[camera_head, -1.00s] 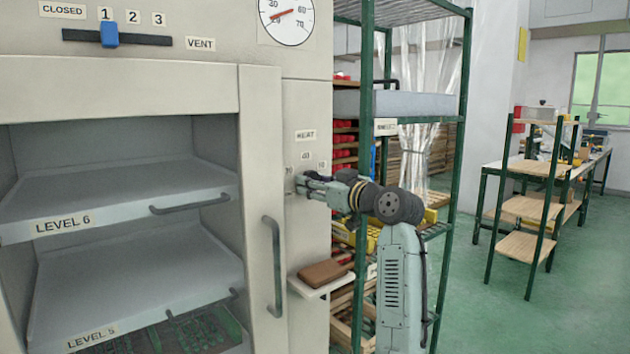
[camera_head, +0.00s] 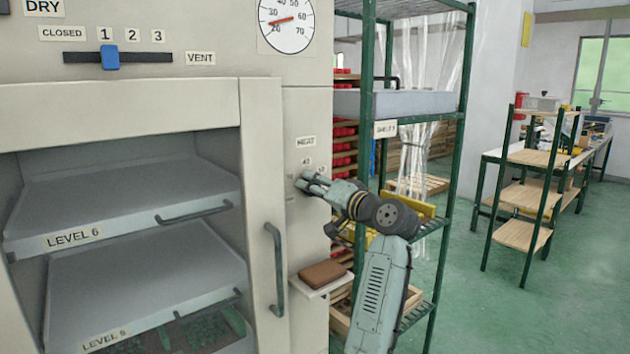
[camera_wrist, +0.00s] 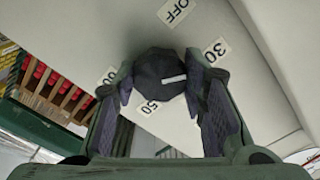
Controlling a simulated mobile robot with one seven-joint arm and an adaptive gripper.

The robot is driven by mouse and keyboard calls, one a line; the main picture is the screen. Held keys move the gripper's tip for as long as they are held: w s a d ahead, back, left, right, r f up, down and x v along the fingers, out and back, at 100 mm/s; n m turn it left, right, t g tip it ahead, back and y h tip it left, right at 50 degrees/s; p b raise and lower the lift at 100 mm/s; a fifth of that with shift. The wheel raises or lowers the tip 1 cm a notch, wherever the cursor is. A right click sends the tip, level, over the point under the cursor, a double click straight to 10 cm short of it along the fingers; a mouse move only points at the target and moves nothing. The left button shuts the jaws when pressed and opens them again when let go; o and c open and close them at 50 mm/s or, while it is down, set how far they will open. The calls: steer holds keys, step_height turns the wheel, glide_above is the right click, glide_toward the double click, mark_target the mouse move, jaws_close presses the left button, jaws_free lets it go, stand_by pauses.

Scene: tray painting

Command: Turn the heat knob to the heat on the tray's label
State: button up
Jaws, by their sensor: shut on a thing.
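The black heat knob (camera_wrist: 158,72) sits on the oven's pale side panel, under the HEAT label (camera_head: 306,142). My gripper (camera_wrist: 160,88) is shut on the knob, one finger on each side; it also shows in the head view (camera_head: 306,184), where it mostly hides the knob. The knob's white pointer line (camera_wrist: 174,79) points right in the wrist view, towards the right finger, below the 30 label (camera_wrist: 216,50). The OFF label (camera_wrist: 175,11) and 50 label (camera_wrist: 150,107) also show. Any mark behind the right finger is hidden. No tray label giving a heat is readable.
The oven holds trays at LEVEL 6 (camera_head: 120,190) and below; its door handle (camera_head: 276,270) is left of my arm. A brown block (camera_head: 323,272) lies on a small ledge under my gripper. A green rack (camera_head: 366,120) stands close behind my arm.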

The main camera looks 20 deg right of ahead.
steer(key=m+p, duration=0.5)
steer(key=m, duration=0.6)
steer(key=shift+m, duration=0.4)
stand_by(0.3)
steer(key=o, duration=1.2)
steer(key=shift+c, duration=0.2)
steer(key=shift+s, duration=0.1)
steer(key=v, duration=1.1)
steer(key=shift+s+d, duration=0.15)
steer(key=shift+s, duration=0.25)
steer(key=shift+r, duration=0.1)
